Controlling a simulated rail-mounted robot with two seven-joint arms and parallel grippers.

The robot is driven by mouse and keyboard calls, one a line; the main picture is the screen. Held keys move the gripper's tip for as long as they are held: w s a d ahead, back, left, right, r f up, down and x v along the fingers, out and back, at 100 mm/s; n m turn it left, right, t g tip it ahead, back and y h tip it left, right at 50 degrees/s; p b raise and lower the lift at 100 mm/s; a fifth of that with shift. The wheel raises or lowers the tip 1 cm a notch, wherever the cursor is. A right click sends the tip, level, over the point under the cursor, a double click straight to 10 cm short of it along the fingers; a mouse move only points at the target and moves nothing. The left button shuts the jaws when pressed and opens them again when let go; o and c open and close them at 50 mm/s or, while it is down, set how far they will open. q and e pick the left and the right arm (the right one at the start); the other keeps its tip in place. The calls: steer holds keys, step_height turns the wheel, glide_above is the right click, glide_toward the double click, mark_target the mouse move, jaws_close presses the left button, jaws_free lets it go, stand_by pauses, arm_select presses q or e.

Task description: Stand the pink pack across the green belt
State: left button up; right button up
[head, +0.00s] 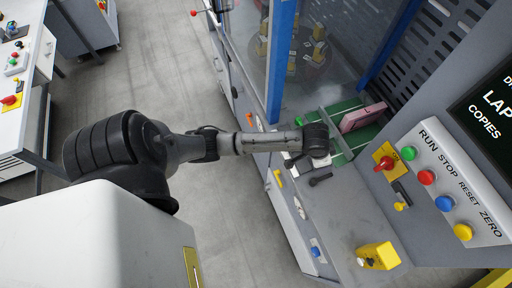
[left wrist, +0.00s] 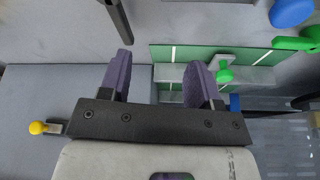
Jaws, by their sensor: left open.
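The pink pack (head: 362,118) is a small block at the far right part of the green belt (head: 344,158) in the head view. I cannot tell whether it stands on edge or lies flat. It does not show in the left wrist view. My left gripper (left wrist: 159,62) is open and empty, its two purple fingers wide apart. It is by the near end of the belt, apart from the pack; in the head view my wrist mostly hides its fingers. The green belt, with white stripes, also shows in the left wrist view (left wrist: 190,54). My right gripper is in neither view.
A grey bracket with a green knob (left wrist: 224,75) is at the belt. A control panel with coloured buttons (head: 445,190) and a red knob on a yellow plate (head: 385,161) are to the right. A blue post (head: 281,60) rises beyond my arm. A yellow box (head: 378,256) sits in front.

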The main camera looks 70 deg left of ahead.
arm_select(q)
steer(key=s+d, duration=0.3)
steer(key=s, duration=0.9)
steer(key=s+d, duration=0.3)
steer(key=s, duration=1)
steer(key=shift+d+r, duration=0.1)
steer(key=shift+r, duration=0.05)
